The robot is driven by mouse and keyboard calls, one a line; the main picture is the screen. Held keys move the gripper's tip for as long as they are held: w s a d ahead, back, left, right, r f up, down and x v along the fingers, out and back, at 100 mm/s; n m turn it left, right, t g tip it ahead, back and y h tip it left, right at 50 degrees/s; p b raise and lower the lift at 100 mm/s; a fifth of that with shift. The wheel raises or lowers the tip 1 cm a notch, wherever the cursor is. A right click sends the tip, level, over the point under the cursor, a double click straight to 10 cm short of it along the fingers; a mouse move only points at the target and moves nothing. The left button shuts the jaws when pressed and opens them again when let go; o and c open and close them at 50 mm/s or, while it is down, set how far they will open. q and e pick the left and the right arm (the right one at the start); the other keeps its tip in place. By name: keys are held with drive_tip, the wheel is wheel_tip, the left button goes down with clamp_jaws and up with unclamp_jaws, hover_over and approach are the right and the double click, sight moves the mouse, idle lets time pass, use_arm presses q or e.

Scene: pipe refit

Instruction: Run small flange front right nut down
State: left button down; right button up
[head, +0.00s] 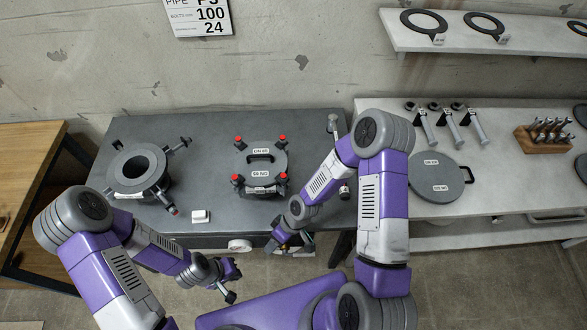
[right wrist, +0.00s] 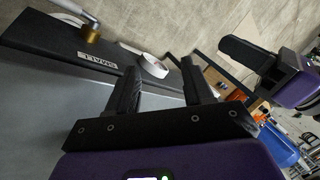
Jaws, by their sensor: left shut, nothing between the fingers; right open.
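The small flange (head: 260,168) stands on the grey bench, its round lid carrying a handle and white labels. Red-topped bolts stand around it; the front right one (head: 283,177) shows in the head view, but its nut is too small to make out. My right gripper (head: 281,240) is at the bench's front edge, below and apart from the flange. In the right wrist view it (right wrist: 160,75) is open and empty, beside a bench edge marked SMALL (right wrist: 98,60). My left gripper (head: 228,283) is shut and empty, lower in front of the bench.
A larger open flange (head: 137,170) with swing bolts stands on the bench's left. My right arm crosses the bench's right side. A side counter holds a round lid (head: 436,177) and several tools.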

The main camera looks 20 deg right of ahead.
drive_tip(key=w+r+n+h+p, duration=0.1)
drive_tip(key=w+r+n+p, duration=0.2)
drive_tip(key=w+r+n, duration=0.6)
wheel_tip(320, 180, up, 10)
drive_tip(key=n+h+p, duration=0.4)
drive_tip(key=n, duration=0.7)
hover_over(283, 175)
drive_tip(key=shift+s+a+t, duration=0.1)
drive_tip(key=shift+s+t, duration=0.1)
drive_tip(key=shift+t, duration=0.2)
drive_tip(key=shift+w+f+h, duration=0.1)
drive_tip(key=shift+f+h, duration=0.05)
drive_tip(key=shift+h, duration=0.15)
wheel_tip(283, 175, down, 7)
drive_tip(key=shift+f+b, duration=0.1)
drive_tip(key=shift+b, duration=0.2)
use_arm(q)
wheel_tip(283, 175, up, 8)
drive_tip(key=shift+f, duration=0.1)
use_arm(e)
clamp_jaws()
